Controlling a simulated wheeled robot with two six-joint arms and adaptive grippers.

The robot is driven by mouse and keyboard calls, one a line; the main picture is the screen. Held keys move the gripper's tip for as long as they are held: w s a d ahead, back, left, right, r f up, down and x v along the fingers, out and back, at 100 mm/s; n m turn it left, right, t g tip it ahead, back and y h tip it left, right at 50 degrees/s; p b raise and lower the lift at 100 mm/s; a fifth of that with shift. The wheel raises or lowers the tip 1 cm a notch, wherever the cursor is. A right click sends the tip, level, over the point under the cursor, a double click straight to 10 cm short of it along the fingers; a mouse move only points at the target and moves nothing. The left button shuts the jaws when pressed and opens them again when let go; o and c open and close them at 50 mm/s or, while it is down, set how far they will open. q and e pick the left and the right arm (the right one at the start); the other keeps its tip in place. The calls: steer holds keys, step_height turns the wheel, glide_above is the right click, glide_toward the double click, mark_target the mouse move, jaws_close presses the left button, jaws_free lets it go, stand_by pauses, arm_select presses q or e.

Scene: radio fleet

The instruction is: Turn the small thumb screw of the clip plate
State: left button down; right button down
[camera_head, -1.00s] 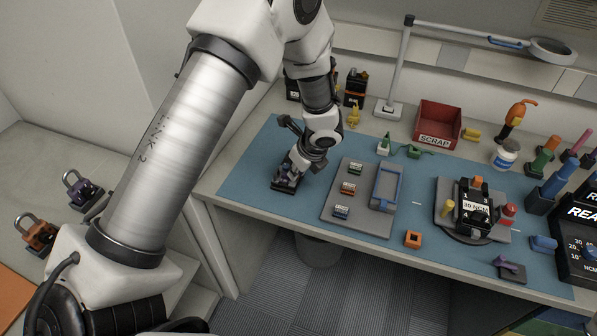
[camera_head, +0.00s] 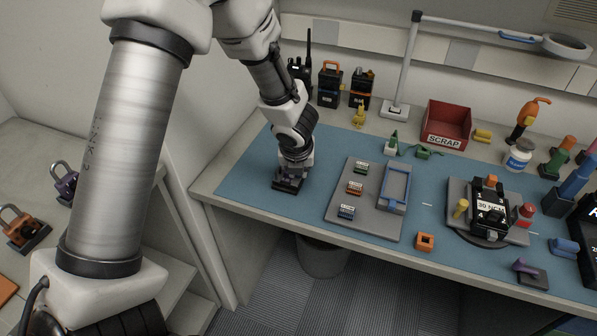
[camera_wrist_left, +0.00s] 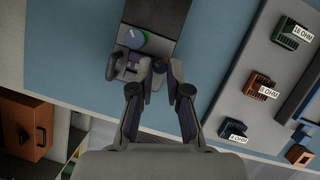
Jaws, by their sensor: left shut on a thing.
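My left gripper (camera_head: 290,172) points down at a dark block (camera_head: 289,187) on the left of the blue mat. In the left wrist view, the gripper (camera_wrist_left: 144,72) is shut on a small purple piece (camera_wrist_left: 131,69) at the end of the grey-black block (camera_wrist_left: 157,17). A round green-and-blue knob (camera_wrist_left: 131,38) shows just beyond the fingers, and a dark ring (camera_wrist_left: 112,67) lies beside the purple piece. The fingers partly hide it, and I cannot tell a thumb screw apart there. Another small dark plate with a purple winged piece (camera_head: 523,267) lies at the mat's front right. My right gripper is not in view.
A grey tray (camera_head: 373,222) with three labelled blocks and a blue frame (camera_head: 394,186) lies right of the gripper. Radios (camera_head: 329,84) stand behind. A red scrap bin (camera_head: 446,118) and a 30 NCM fixture (camera_head: 489,207) are farther right. Bare mat surrounds the block.

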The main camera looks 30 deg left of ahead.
arm_select(q)
steer(key=shift+f, duration=0.1)
stand_by(0.4)
steer(key=c, duration=1.1)
jaws_free()
steer(key=shift+c, duration=0.2)
steer(key=v, duration=1.2)
